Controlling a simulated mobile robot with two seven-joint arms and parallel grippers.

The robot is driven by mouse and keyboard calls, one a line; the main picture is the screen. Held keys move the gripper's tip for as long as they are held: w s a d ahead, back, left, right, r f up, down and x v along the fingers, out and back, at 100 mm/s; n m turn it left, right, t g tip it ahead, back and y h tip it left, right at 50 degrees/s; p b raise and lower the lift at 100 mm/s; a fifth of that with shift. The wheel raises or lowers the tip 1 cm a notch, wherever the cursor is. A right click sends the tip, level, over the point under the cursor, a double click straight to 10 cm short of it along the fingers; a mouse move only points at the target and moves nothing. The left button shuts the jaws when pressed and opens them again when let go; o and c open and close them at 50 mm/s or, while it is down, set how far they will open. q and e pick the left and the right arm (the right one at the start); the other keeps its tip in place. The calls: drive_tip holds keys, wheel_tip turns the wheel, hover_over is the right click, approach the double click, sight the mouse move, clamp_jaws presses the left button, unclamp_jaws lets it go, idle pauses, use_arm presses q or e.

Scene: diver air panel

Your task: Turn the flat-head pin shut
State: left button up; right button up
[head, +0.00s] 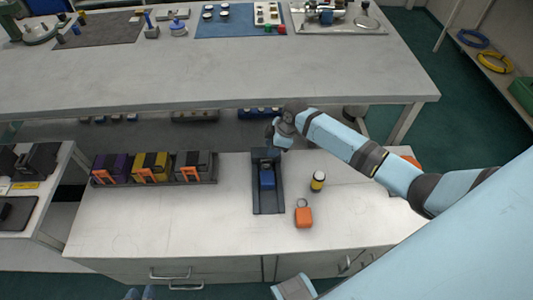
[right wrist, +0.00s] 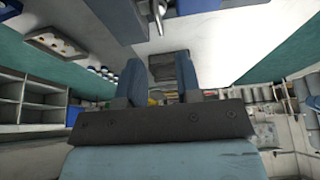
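A dark upright-ended holder (head: 268,203) stands on the near bench with a blue block (head: 267,180) in it. My right gripper (head: 272,133) is just above and beside the holder's far end. In the right wrist view its two blue fingers (right wrist: 160,78) stand apart with nothing between them. A small metal pin (right wrist: 158,15) sticks out of a dark body at the top of that view, beyond the fingers and apart from them. I cannot make out its flat head or how it is turned.
A rack of purple, yellow and grey boxes (head: 152,168) stands left of the holder. A yellow-and-black bottle (head: 318,181) and an orange tag (head: 304,216) are to its right. The far workbench (head: 200,75) carries several tools. The near bench's front is mostly clear.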

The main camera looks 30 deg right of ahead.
use_arm(q)
drive_tip(key=shift+s+a+p, duration=0.1)
drive_tip(key=shift+a+p, duration=0.05)
drive_tip(key=shift+p, duration=0.15)
use_arm(e)
drive_tip(key=v, duration=0.7)
use_arm(q)
drive_tip(key=shift+a, duration=0.1)
